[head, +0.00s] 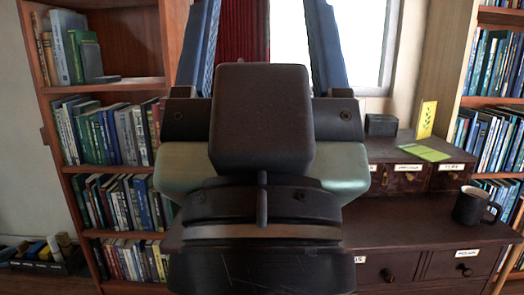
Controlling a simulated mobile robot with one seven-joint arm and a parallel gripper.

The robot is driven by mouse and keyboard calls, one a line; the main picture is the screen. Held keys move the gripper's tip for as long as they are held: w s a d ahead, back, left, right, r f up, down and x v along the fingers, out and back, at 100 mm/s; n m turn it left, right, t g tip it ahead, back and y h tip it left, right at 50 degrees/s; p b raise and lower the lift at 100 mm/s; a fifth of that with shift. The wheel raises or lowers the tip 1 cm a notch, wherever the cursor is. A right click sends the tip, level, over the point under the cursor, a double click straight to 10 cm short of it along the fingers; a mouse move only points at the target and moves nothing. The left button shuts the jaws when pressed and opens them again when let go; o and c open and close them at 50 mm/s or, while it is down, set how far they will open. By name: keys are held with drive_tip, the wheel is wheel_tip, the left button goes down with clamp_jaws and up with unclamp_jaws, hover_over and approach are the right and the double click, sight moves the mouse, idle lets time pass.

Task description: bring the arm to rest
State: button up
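My gripper (262,35) fills the middle of the head view, close to the camera and pointing up. Its two blue fingers stand wide apart, with a red curtain and a bright window visible between them. Nothing shows between the fingers. The fingertips reach the top edge of the picture, so their very ends may be cut off. My dark wrist and pale green hand parts hide the middle of the room behind them.
A wooden bookcase (107,172) full of books stands at left, another (501,93) at right. A dark cabinet (420,232) at right bears a mug (470,205), a small dark box (381,125) and a yellow card (427,119). A bin of books (42,266) sits low at left.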

wheel_tip(320, 180, up, 33)
drive_tip(key=p, duration=3)
drive_tip(key=shift+p, duration=0.4)
